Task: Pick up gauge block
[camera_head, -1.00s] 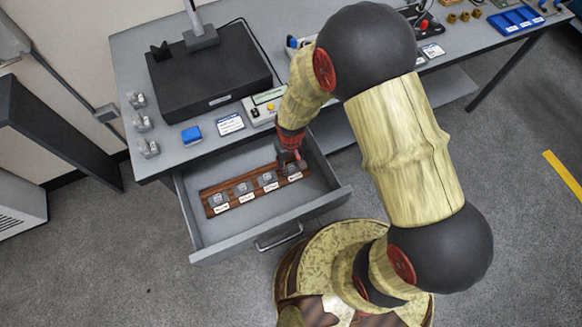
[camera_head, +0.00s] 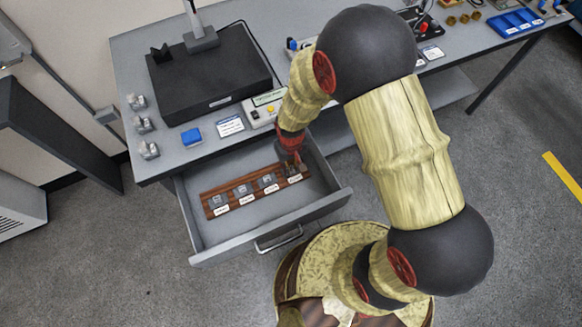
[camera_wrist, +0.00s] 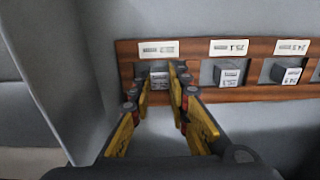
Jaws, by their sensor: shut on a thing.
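Several small grey gauge blocks sit in a brown wooden rack (camera_head: 232,202) inside the open drawer (camera_head: 238,236). My gripper (camera_head: 293,166) is down in the drawer at the rack's right end. In the wrist view my gripper (camera_wrist: 158,85) has its yellow fingers closed on either side of the gauge block (camera_wrist: 159,76) at the rack's left end in that view. The block still appears to be in its slot; whether it is lifted at all I cannot tell. Another gauge block (camera_wrist: 228,74) sits in the slot beside it, and a third block (camera_wrist: 286,72) sits further right.
The drawer's side wall (camera_wrist: 60,70) is close to the left of my gripper in the wrist view. The drawer's front is clear.

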